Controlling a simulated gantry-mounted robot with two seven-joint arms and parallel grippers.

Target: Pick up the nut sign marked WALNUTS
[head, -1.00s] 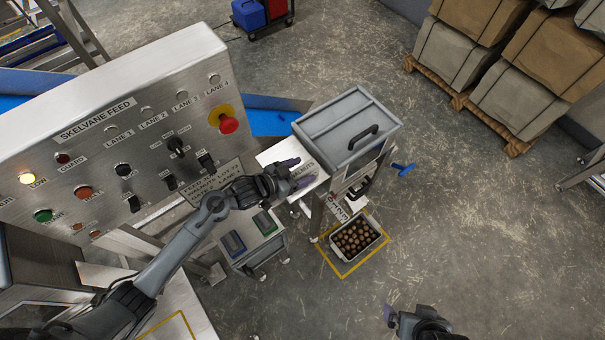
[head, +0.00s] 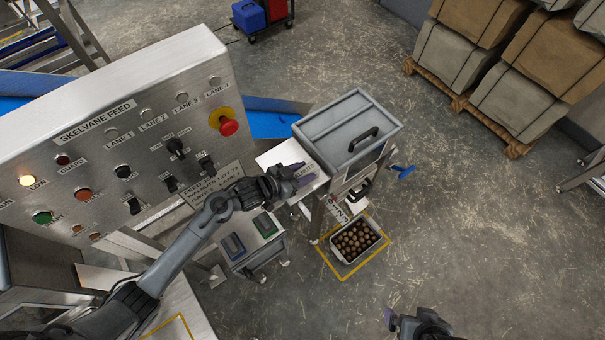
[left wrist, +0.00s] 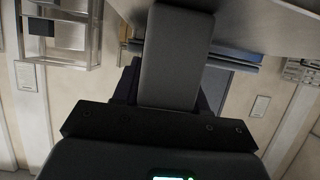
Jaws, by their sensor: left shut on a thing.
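A white plate (head: 282,154) with dark lettering, the walnuts sign, is beside the grey lidded hopper. The lettering is partly covered by my left gripper (head: 303,176), and only its end letters show. My left gripper is shut on the sign near its lower right part. In the left wrist view the dark gripper body fills the middle and the sign cannot be made out. My right gripper (head: 390,318) is at the bottom edge, away from the sign; its jaw opening is unclear.
The grey hopper (head: 340,118) stands right of the sign. A bin of walnuts (head: 342,262) is below, inside a yellow floor outline. A cart with two small trays (head: 262,252) is under my left arm. The control panel (head: 110,140) rises at left. Open floor lies right.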

